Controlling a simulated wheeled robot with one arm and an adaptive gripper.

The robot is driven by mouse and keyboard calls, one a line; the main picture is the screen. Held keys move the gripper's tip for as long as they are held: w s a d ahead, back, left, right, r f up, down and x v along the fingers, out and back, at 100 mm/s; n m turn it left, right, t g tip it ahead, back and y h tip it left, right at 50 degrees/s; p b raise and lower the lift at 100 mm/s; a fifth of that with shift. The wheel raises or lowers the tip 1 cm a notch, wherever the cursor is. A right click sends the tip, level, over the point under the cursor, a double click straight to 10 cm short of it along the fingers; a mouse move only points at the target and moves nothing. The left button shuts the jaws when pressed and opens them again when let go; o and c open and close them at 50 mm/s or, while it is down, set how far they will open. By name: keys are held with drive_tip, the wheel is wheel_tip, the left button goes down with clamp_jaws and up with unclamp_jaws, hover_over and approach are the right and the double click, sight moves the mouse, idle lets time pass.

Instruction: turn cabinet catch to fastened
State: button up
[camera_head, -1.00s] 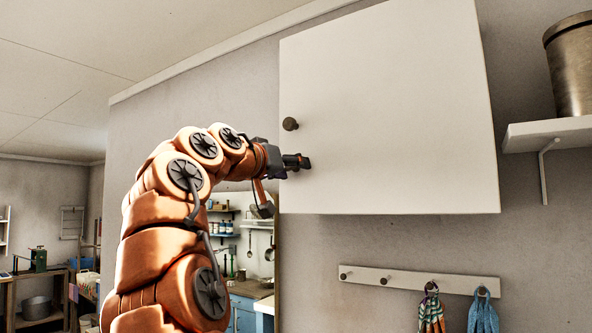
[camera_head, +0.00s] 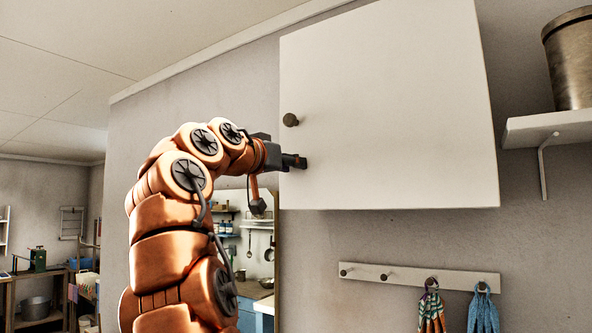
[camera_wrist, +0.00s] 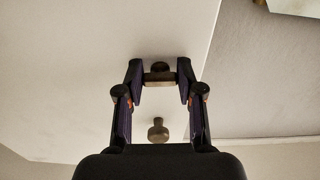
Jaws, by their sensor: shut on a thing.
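The white wall cabinet (camera_head: 390,110) has its door closed or nearly so, with a round dark knob (camera_head: 290,120) near its left edge. The knob also shows in the wrist view (camera_wrist: 158,130). My gripper (camera_head: 300,162) is at the door's lower left, below the knob. In the wrist view my gripper (camera_wrist: 160,80) has its fingers on both ends of a small brownish catch (camera_wrist: 159,77), which lies crosswise between the fingertips. The catch is hidden behind my gripper in the head view. I cannot tell whether it is fastened.
A shelf (camera_head: 548,127) with a metal pot (camera_head: 575,60) is to the right of the cabinet. Below is a peg rail (camera_head: 410,277) with two hanging cloths (camera_head: 432,310). An opening to a kitchen area lies behind my arm.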

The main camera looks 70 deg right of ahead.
drive_tip(key=shift+m, duration=0.5)
drive_tip(key=shift+r, duration=0.1)
drive_tip(key=o, duration=1.2)
drive_tip(key=shift+c, duration=0.2)
drive_tip(key=v, duration=1.2)
drive_tip(key=shift+s, duration=0.15)
drive_tip(key=shift+s+d, duration=0.1)
drive_tip(key=shift+d, duration=0.15)
